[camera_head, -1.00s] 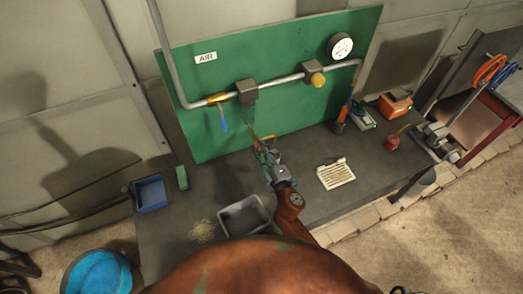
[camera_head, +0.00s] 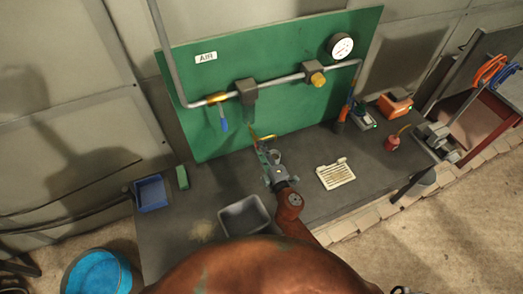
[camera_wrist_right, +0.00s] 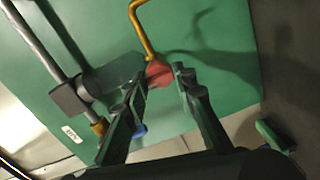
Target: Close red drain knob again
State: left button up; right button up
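The red drain knob (camera_wrist_right: 158,73) sits at the end of a bent yellow pipe (camera_wrist_right: 143,30) in the right wrist view. My right gripper (camera_wrist_right: 158,78) has its two fingers on either side of the knob. The fingers look apart, with a narrow gap at the right finger; contact on the left cannot be told. In the head view my right gripper (camera_head: 266,150) is low in front of the green board, by the yellow pipe (camera_head: 264,137). The knob is too small or hidden to make out there. My left gripper is not in view.
The green board (camera_head: 300,110) carries a grey pipe, a blue-handled valve (camera_head: 222,120) and a gauge (camera_head: 341,46). On the bench are a grey bin (camera_head: 243,215), a blue bin (camera_head: 150,193), a green block (camera_head: 182,177) and a pale slotted plate (camera_head: 335,174).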

jog(key=o, duration=0.4)
jog(key=v, duration=1.2)
jog(key=shift+w+d+r, duration=0.1)
